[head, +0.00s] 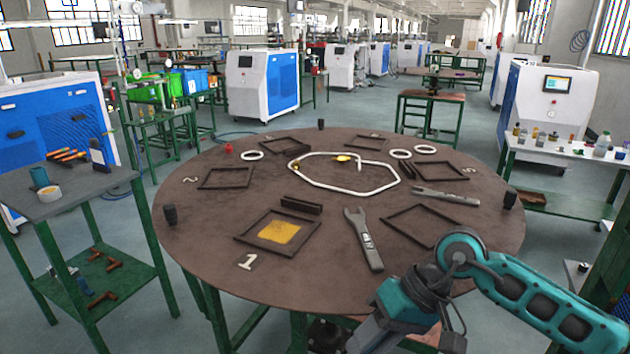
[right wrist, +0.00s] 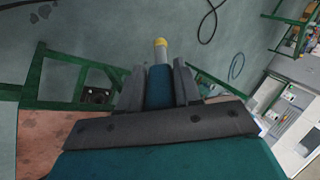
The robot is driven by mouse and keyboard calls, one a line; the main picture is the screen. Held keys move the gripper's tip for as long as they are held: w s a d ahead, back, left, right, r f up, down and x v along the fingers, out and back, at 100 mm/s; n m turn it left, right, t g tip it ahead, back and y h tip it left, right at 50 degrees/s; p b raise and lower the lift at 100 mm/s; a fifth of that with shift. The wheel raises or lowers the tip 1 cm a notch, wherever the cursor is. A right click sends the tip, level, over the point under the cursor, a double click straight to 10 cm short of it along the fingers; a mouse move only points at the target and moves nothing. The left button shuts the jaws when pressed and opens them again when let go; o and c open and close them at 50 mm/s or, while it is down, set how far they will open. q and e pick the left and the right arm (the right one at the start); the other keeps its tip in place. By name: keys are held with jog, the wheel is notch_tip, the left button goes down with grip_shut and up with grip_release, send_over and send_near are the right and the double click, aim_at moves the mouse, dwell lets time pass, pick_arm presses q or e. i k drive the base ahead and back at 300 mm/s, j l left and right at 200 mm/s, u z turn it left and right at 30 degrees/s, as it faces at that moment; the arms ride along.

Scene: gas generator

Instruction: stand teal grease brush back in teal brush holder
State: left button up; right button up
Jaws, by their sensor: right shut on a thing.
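My right gripper (right wrist: 160,84) is shut on a teal, rod-like thing (right wrist: 160,90) with a pale yellow end (right wrist: 160,45), which looks like the teal grease brush. The pale end points away from the gripper, above open floor. In the head view my right arm comes in at the lower right, and its gripper is out of the picture. A small teal upright thing (head: 40,177) stands on the grey side table at the left; it may be the teal brush holder, but it is too small to tell. My left gripper is not in view.
A round brown table (head: 330,255) fills the middle, with black frames, a wrench (head: 364,238) and a white cable loop. A white bench (head: 565,155) stands right.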

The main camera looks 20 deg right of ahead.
aim_at(42, 184)
jog(key=i+j+z, duration=0.15)
jog(key=j+z, duration=0.5)
jog(key=i+j+z, duration=0.15)
jog(key=j, duration=0.2)
jog(key=j+z, duration=0.15)
jog(key=j, duration=0.25)
jog(key=i+j, duration=0.1)
jog(key=j, duration=0.55)
